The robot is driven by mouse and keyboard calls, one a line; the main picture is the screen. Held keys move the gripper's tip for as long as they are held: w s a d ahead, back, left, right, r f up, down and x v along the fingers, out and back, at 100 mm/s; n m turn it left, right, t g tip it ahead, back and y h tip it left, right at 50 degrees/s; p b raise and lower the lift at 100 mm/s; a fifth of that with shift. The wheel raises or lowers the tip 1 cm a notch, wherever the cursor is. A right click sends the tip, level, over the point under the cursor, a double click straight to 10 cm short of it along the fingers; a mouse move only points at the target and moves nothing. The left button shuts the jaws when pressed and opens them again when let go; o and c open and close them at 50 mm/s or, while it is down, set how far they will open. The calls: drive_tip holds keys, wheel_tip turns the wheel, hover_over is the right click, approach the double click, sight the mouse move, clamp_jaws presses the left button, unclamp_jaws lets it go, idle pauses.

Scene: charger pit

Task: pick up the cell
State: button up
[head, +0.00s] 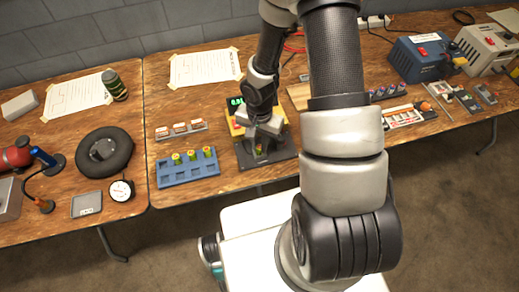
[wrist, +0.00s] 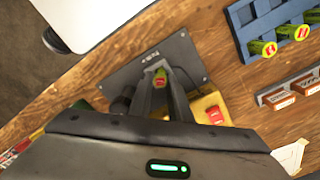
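A green cell (head: 259,149) with a red mark on its end stands over the dark plate of a tester (head: 279,158) on the middle of the workbench. My gripper (head: 260,146) points down at it, with a finger on either side. In the wrist view, the cell (wrist: 161,77) shows between the tips of my gripper (wrist: 161,84). The fingers are close to its sides; I cannot tell if they touch it. The cell's lower part is hidden. The tester's yellow body with a red button (wrist: 215,115) is beside the fingers.
A blue rack (head: 188,171) with several green cells stands left of the tester. A tray of small parts (head: 181,130) is behind it. Blue (head: 418,55) and beige power units stand at the right.

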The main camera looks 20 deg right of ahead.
clamp_jaws()
